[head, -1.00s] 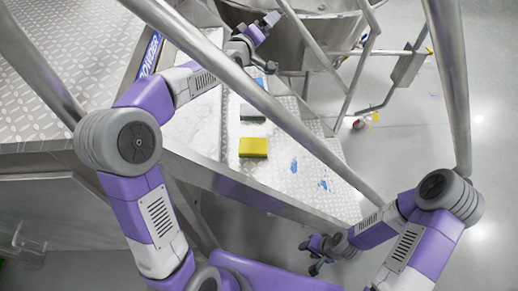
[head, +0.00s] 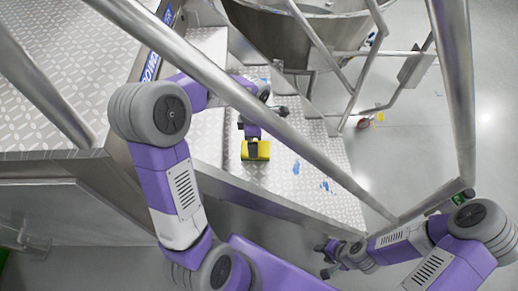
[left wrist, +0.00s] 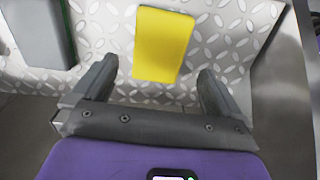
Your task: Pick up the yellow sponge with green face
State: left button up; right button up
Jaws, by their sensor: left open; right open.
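The yellow sponge (head: 262,156) lies on the patterned metal step (head: 312,205), yellow side up. It also shows in the left wrist view (left wrist: 163,44), where its green face is hidden. My left gripper (head: 252,145) is over the sponge in the head view and partly covers it. In the left wrist view my left gripper (left wrist: 157,72) is open, with a finger on either side of the sponge's near end and gaps between. I cannot tell its height above the step. My right gripper (head: 324,260) is open and empty, low near the step's front corner.
A grey block with a green edge (left wrist: 38,32) lies left of the sponge in the left wrist view. A steel handrail (head: 300,140) slants across the head view in front of the steps. Blue marks (head: 324,185) show on the bare step right of the sponge.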

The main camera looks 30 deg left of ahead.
aim_at(264, 149)
pick_arm(q)
notch_tip(264, 149, down, 6)
jog(key=shift+w+d+r+b, duration=0.15)
jog(key=shift+b, duration=0.8)
jog(key=shift+r, duration=0.1)
jog(key=shift+c, duration=0.2)
jog(key=c, duration=1)
